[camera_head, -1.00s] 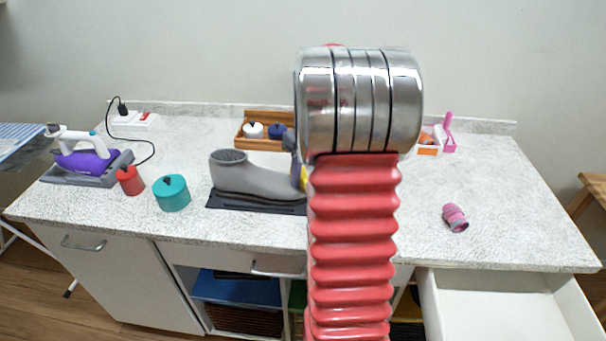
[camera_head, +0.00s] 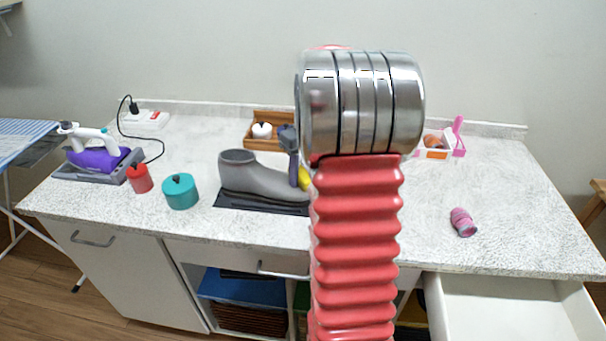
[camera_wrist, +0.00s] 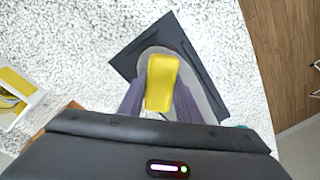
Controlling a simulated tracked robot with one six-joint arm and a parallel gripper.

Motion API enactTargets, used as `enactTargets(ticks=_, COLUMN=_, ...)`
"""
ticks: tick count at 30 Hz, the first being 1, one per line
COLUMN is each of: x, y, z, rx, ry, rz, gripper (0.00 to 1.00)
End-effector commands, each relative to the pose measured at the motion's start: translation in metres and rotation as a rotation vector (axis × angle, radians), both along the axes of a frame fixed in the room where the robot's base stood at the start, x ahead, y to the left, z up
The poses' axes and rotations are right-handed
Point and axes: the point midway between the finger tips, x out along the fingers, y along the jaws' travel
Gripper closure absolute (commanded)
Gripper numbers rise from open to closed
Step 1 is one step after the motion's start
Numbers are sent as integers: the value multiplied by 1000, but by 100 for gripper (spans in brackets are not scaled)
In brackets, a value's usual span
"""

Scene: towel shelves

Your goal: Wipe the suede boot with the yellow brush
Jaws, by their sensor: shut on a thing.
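In the wrist view the boot (camera_wrist: 205,100) shows under and around the yellow brush, on the dark mat (camera_wrist: 128,62). My gripper (camera_wrist: 160,88) is shut on the yellow brush (camera_wrist: 163,80), one finger on each side. In the head view the gripper (camera_head: 293,160) is at the boot's right end, and the brush (camera_head: 304,179) is mostly hidden by my arm. I cannot tell whether the brush touches the boot.
On the left are a purple iron (camera_head: 97,157), a red jar (camera_head: 139,178) and a teal jar (camera_head: 181,191). Behind the boot is a wooden box (camera_head: 259,144). On the right lies a pink item (camera_head: 462,221); an open drawer (camera_head: 510,305) juts out below.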

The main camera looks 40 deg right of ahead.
Motion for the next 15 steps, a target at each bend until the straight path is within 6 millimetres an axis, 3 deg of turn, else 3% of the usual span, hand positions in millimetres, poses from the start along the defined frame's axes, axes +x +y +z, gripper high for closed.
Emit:
enactTargets(ticks=1, x=6, y=8, z=-4, rx=15, ry=-4, rz=2, gripper=97)
enactTargets(ticks=15, x=29, y=26, z=0, rx=12, ry=-4, rz=4, gripper=97)
